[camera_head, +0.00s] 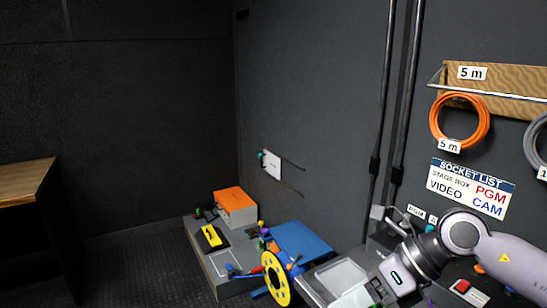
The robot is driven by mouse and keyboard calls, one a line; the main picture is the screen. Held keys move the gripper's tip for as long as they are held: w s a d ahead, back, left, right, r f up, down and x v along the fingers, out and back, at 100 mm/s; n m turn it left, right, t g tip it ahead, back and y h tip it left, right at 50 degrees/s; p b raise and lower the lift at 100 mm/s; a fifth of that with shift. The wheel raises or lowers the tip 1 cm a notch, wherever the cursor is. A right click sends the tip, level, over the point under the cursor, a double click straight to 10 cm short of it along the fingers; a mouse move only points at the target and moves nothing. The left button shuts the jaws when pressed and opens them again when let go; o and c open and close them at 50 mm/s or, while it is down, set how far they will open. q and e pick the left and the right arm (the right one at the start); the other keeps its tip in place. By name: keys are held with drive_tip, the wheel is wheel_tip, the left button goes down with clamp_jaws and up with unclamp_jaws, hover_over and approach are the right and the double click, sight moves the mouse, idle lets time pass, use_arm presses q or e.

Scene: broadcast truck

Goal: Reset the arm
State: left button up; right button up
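My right arm (430,255) comes in from the right edge and reaches down and left over the equipment desk. Its rounded joint and wrist link show, but I cannot make out any gripper fingers. My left arm and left gripper are not in this view.
Below the arm is a desk with a pale grey tray (337,277) and a red button (461,286). A yellow reel (276,279), a blue case (300,241) and an orange-topped box (235,205) stand left of it. Orange cable (433,121) hangs on the wall by a socket list sign (470,187).

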drive_tip(key=s+a+r+m+t+y, duration=0.35)
drive_tip(key=a+r+m+y, duration=0.25)
drive_tip(key=a+r+y, duration=0.4)
drive_tip(key=w+d+r+m+t+h, duration=0.15)
drive_tip(key=w+d+m+t, duration=0.25)
drive_tip(key=m+t, duration=0.8)
drive_tip(key=w+d+f+m+t+h, duration=0.1)
drive_tip(key=d+f+m+t+h, duration=0.1)
drive_tip(key=d+f+m+h, duration=1.1)
drive_tip(key=s+d+f+m+g+h, duration=0.2)
drive_tip(key=s+f+m+g+h, duration=0.3)
drive_tip(key=s+f+m+g, duration=0.65)
drive_tip(key=s+f+g, duration=0.4)
drive_tip(key=s+f, duration=0.3)
drive_tip(key=s, duration=0.4)
drive_tip(key=w+a+f+t+y+b, duration=0.1)
drive_tip(key=w+f+t, duration=0.2)
drive_tip(key=f, duration=0.3)
drive_tip(key=w+a+f+t+y+b, duration=0.1)
drive_tip(key=w+f+t, duration=0.2)
drive_tip(key=f, duration=0.3)
drive_tip(key=shift+w+a+t+b, duration=0.2)
drive_tip(key=shift+a+t+b, duration=0.2)
drive_tip(key=shift+t, duration=0.2)
